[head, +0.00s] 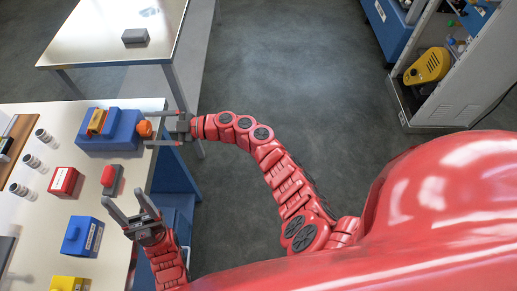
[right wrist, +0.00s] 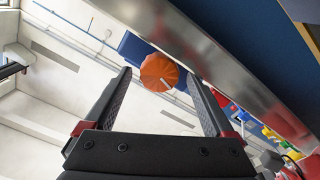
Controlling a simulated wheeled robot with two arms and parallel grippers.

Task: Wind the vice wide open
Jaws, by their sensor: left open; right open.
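The blue vice (head: 122,136) sits at the table's far right corner, with a yellow-orange piece (head: 97,121) at its top. Its orange knob (head: 145,128) sticks out over the table's right edge. My right gripper (head: 146,128) is open, with one fingertip on each side of the knob. In the right wrist view the orange knob (right wrist: 159,72) shows between the fingertips (right wrist: 158,73), with a gap at each side. Part of the blue vice (right wrist: 133,47) shows behind it. My left gripper (head: 129,210) is open and empty near the table's right edge, apart from the vice.
Nearer on the table (head: 125,166) are a red-topped grey block (head: 110,179), a red box (head: 66,182), a blue box (head: 82,237), a yellow box (head: 68,284) and several white cylinders (head: 33,161). Another table (head: 90,48) stands behind.

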